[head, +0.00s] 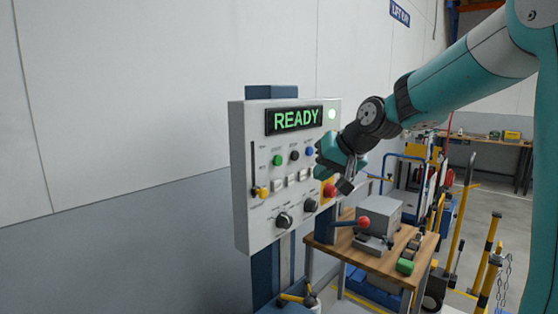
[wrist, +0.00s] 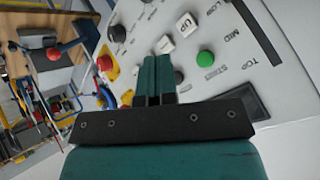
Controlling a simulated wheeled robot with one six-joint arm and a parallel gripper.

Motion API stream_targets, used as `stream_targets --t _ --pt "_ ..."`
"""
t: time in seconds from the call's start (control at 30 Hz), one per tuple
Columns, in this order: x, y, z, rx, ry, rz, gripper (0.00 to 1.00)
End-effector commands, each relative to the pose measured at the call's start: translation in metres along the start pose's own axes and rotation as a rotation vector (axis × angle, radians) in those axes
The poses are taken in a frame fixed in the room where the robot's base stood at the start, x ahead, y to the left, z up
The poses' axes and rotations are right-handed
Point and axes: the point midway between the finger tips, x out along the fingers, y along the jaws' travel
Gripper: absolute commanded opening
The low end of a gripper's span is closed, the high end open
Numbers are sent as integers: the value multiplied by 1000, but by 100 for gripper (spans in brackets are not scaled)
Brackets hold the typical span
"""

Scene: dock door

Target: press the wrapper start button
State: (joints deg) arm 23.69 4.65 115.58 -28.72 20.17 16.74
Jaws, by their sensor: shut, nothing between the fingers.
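The control panel (head: 262,140) is a white box with a display reading READY. My gripper (head: 321,163) is shut and empty in front of the panel's right part, right of the green button. Its closed fingers show in the wrist view (wrist: 157,62), hiding part of the panel.
A red mushroom button (head: 330,190) on yellow is close below my gripper. White keys (head: 291,180), dark knobs (head: 284,220) and a yellow-handled slider (head: 261,192) share the panel. A wooden bench (head: 375,262) with a red-knobbed tool stands at right. The wall side left of the panel is clear.

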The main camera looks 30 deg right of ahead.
Motion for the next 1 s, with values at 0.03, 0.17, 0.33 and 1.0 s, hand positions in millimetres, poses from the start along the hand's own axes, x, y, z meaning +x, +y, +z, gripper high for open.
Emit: stream_targets --t 0.03,0.17,0.33,1.0 --pt "0 0 0 -1 -1 0 0" --pt "0 -1 1 -2 -2 0 0" --pt "6 -5 -3 -3 -4 -1 0" --pt "59 -45 -42 -4 -3 -1 0"
